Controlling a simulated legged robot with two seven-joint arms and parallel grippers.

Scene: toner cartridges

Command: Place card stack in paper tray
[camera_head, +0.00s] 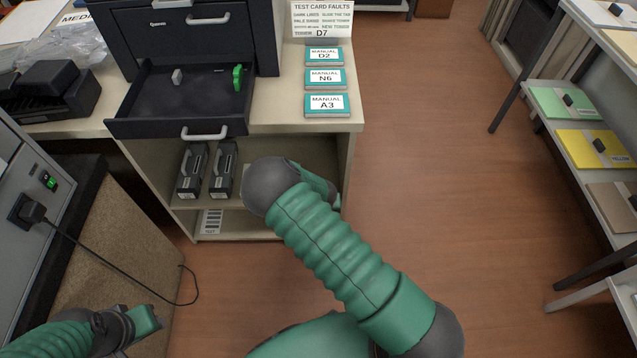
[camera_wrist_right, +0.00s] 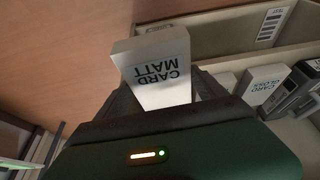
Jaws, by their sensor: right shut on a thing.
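My right gripper (camera_wrist_right: 166,97) is shut on a white card stack (camera_wrist_right: 153,62) labelled CARD MATT, which it holds tilted between its fingers in the right wrist view. In the head view my right arm hides the gripper and the stack, in front of the low shelf. An open dark tray (camera_head: 122,128), pulled out of the black unit on the counter, looks like the paper tray. It has a small grey piece and a green piece upright inside and is otherwise bare. My left gripper (camera_head: 140,325) is at the bottom left, partly cut off; its opening is unclear.
Black cartridges (camera_head: 222,170) stand in the shelf below the counter. A CARD GLOSS stack (camera_wrist_right: 265,82) is beside one in the wrist view. MANUAL boxes (camera_head: 326,105) lie on the counter right of the tray. A rack with coloured paper (camera_head: 590,145) is at right; the floor between is clear.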

